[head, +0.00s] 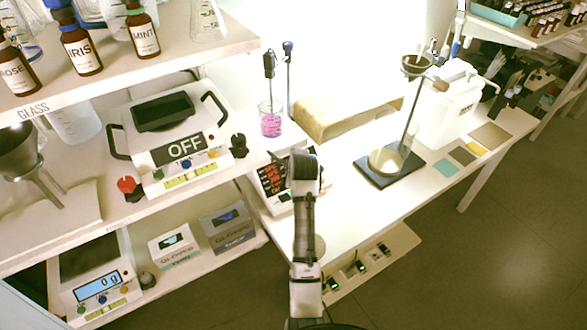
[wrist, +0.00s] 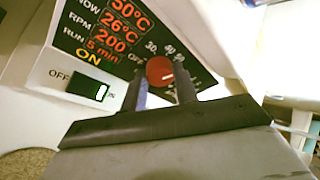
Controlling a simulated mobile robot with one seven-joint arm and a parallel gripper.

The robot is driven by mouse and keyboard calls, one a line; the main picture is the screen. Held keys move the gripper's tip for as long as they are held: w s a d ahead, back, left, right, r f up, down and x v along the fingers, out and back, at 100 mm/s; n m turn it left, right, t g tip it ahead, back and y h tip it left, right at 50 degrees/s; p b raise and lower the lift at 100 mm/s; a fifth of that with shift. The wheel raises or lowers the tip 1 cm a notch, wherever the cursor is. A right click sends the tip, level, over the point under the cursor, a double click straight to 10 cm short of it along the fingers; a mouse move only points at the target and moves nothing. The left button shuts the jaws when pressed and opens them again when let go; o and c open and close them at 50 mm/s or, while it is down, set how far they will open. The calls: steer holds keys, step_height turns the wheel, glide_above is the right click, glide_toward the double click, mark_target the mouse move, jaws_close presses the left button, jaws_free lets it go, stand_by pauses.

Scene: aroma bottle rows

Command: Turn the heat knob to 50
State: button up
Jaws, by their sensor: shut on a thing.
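The hot plate's dark panel (wrist: 100,35) fills the upper part of the wrist view. It reads 50°C on the top line, then 26°C, 200 RPM, 5 min and ON. The red heat knob (wrist: 160,70) sits right of the readout, with small scale numbers beside it. My gripper (wrist: 162,84) is shut on the knob, one finger on each side. In the head view my arm covers part of the panel (head: 270,178) and hides the knob. A beaker of pink liquid (head: 270,122) stands behind the panel.
A wooden block (head: 345,120), a stand with a flask (head: 388,160) and a white canister (head: 450,105) stand to the right. Bare table lies right of my arm.

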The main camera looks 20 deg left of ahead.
steer(key=o, duration=1)
steer(key=shift+c, duration=0.2)
steer(key=shift+r, duration=0.1)
steer(key=shift+s+d+r, duration=0.2)
steer(key=shift+s+r, duration=0.05)
steer(key=shift+s, duration=0.05)
steer(key=s+d+b, duration=0.2)
steer(key=s+d, duration=0.1)
steer(key=s, duration=0.2)
steer(key=s+d+r+b, duration=0.1)
steer(key=s+d, duration=0.2)
steer(key=s, duration=0.3)
steer(key=shift+s+d+r+b, duration=0.25)
steer(key=shift+s+d+b, duration=0.05)
steer(key=shift+d+b, duration=0.05)
